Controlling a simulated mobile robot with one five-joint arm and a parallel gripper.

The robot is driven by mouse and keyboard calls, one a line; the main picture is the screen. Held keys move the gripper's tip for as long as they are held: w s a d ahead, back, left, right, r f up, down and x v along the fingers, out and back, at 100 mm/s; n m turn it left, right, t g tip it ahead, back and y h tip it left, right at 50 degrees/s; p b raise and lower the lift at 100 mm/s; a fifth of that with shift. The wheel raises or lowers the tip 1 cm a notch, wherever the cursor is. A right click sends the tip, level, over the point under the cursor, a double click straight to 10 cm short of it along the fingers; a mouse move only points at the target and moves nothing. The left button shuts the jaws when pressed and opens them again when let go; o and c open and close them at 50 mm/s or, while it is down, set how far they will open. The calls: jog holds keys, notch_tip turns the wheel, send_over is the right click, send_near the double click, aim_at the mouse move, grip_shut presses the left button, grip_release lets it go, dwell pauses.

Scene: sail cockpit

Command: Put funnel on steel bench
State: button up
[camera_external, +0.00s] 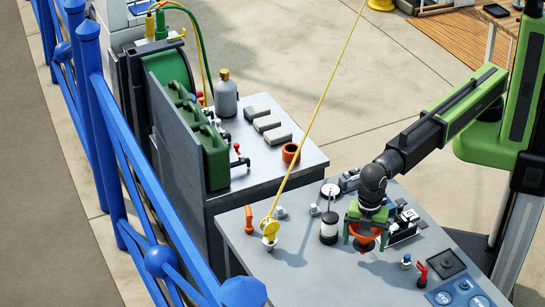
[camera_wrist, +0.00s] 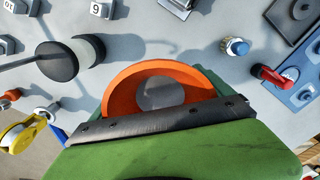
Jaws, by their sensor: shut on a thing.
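The orange funnel (camera_external: 364,239) is held in my gripper (camera_external: 368,222), above the near grey worktop (camera_external: 330,285). In the wrist view the funnel (camera_wrist: 122,88) shows as an orange ring, with grey surface visible through its opening. My gripper's green jaw with a dark edge (camera_wrist: 165,120) covers the lower part of the funnel there. A second grey metal bench (camera_external: 262,168) stands behind and to the left, carrying green cans. I cannot tell from the pictures which grey surface is the steel bench.
The near worktop holds a black-and-white cylinder (camera_external: 329,228), a yellow pulley with a taut rope (camera_external: 269,228), a red lever (camera_external: 421,275) and a blue panel (camera_external: 462,291). The rear bench holds a grey bottle (camera_external: 225,96), grey blocks (camera_external: 266,123) and an orange cup (camera_external: 291,153). A blue railing (camera_external: 150,205) runs left.

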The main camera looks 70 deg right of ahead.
notch_tip(320, 180, up, 6)
jog(key=p, duration=0.4)
jog(key=shift+r+p, duration=0.2)
jog(key=shift+p, duration=0.2)
notch_tip(320, 180, down, 3)
jog(key=b, duration=0.2)
jog(key=shift+r+b, duration=0.15)
jog(key=shift+b, duration=0.2)
jog(key=shift+r, duration=0.2)
